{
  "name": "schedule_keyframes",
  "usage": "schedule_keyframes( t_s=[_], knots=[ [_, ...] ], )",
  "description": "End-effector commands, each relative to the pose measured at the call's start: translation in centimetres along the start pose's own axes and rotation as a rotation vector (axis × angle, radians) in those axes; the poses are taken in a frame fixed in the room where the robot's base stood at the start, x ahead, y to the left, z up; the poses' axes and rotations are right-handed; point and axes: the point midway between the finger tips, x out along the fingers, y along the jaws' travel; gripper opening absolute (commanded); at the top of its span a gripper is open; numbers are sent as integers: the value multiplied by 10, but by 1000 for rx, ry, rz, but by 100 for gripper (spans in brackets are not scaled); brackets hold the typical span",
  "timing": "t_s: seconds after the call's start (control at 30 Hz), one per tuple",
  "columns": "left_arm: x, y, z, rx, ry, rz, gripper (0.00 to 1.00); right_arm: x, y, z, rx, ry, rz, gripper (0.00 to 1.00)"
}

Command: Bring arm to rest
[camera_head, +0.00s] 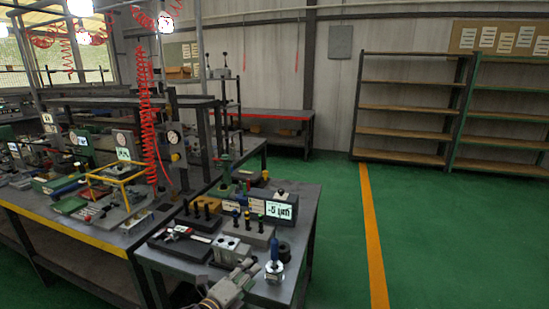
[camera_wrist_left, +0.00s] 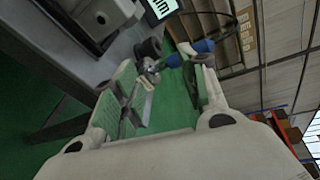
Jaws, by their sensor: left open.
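My left gripper (camera_head: 240,280) is at the bottom of the head view, over the front edge of the small dark table (camera_head: 180,262). In the wrist view its two green-padded fingers (camera_wrist_left: 165,85) are apart, with nothing clearly held between them. A grey valve block (camera_head: 232,250) with holes in its top stands just beyond the gripper; a holed block (camera_wrist_left: 100,18) also shows in the wrist view. My right gripper is not in view.
A digital display (camera_head: 280,210), a rack of knobbed pins (camera_head: 246,232) and black rings (camera_head: 284,249) crowd the table. A long workbench (camera_head: 75,232) with gauges stands to the left. Open green floor (camera_head: 440,240) lies to the right, before empty shelves (camera_head: 405,108).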

Motion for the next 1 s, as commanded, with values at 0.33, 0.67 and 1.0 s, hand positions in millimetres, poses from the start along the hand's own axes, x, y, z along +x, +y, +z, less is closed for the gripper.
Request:
schedule_keyframes(
  t_s=[0.33, 0.67, 1.0],
  knots=[
    [-38, 52, 1, -578, -169, 240, 43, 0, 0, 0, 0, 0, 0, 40],
    [-100, 114, -2, -1105, -416, 465, 43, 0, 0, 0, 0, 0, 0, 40],
    [-176, 167, -16, -1536, -724, 654, 43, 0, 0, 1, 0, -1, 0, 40]
  ],
)
